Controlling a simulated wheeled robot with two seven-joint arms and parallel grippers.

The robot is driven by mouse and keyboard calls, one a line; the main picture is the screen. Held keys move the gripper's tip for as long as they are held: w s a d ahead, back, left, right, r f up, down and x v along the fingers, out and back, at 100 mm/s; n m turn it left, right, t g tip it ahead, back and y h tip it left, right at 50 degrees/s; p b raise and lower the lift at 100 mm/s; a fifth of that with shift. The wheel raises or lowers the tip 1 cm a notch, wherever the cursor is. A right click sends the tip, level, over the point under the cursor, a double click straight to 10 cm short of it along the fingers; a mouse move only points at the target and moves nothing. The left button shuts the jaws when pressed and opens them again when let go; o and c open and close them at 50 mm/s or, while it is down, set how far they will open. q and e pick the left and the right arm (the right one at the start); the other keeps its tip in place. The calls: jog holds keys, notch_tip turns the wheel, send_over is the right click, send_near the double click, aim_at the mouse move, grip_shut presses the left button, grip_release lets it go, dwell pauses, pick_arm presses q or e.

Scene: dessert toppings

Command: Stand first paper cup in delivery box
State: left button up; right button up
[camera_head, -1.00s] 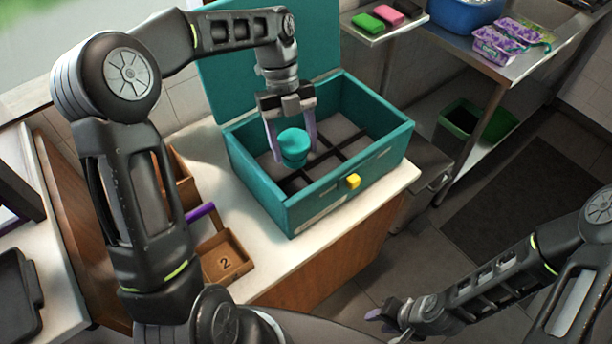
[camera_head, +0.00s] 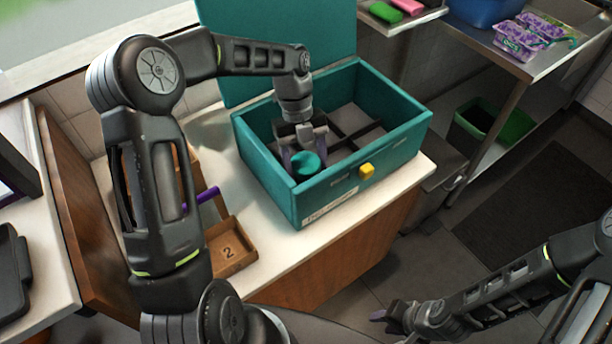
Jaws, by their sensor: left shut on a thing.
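The teal delivery box (camera_head: 318,193) stands open on the white counter, its lid raised at the back. Dark dividers split its inside into compartments. My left gripper (camera_head: 304,158) reaches down into the box and is shut on the paper cup (camera_head: 306,165), which has a teal top. The cup is in the front left part of the box; its lower part is hidden by the front wall, so I cannot tell whether it touches the floor. My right gripper (camera_head: 385,316) is low at the bottom right, away from the box; its finger opening is unclear.
A wooden tray marked 2 (camera_head: 229,254) and a purple bar (camera_head: 207,195) lie left of the box. A yellow latch (camera_head: 367,171) sticks out from the box front. A steel shelf with purple packs (camera_head: 520,40) stands at the right.

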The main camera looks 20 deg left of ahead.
pick_arm(q)
notch_tip(320, 180, down, 4)
jog(key=shift+f+p, duration=0.1)
jog(key=shift+p, duration=0.25)
jog(key=shift+f, duration=0.1)
jog(key=shift+f, duration=0.1)
jog(key=o, duration=1.2)
